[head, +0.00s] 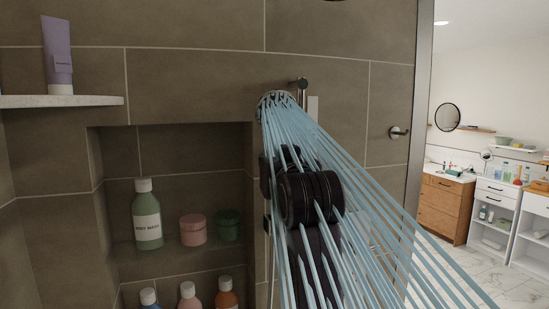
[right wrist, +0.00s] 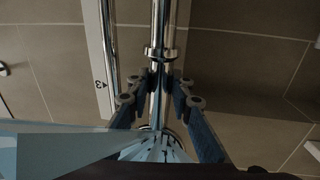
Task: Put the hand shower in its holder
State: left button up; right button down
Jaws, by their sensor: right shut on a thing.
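The hand shower (head: 274,99) is in front of the tiled wall in the head view, its round head spraying many blue water streams down to the right. My right gripper (right wrist: 161,78) is shut on its chrome handle (right wrist: 155,105) in the right wrist view; the spraying head is at the bottom of that picture. A chrome collar (right wrist: 159,53) shows just beyond the fingertips, in line with the handle; it may be the holder, and I cannot tell whether the handle touches it. In the head view my arm and the water hide the grip. My left gripper is not in view.
A dark and chrome knob (head: 301,84) sticks out of the wall beside the shower head. A niche with a green bottle (head: 147,215) and jars (head: 193,230) is at left. A shelf (head: 62,101) with a purple tube is above it. A hook (head: 398,132) is at right.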

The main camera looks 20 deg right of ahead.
aim_at(275, 204)
jog(key=shift+s+f+b, duration=0.25)
jog(key=shift+f+b, duration=0.2)
jog(key=shift+f, duration=0.25)
jog(key=shift+w+f+b, duration=0.1)
jog(key=shift+f+b, duration=0.5)
jog(key=shift+f, duration=0.45)
jog(key=shift+f+b, duration=1.4)
jog(key=shift+f, duration=0.95)
jog(key=c, duration=1.7)
grip_release()
jog(key=shift+o, duration=0.2)
jog(key=shift+f, duration=0.15)
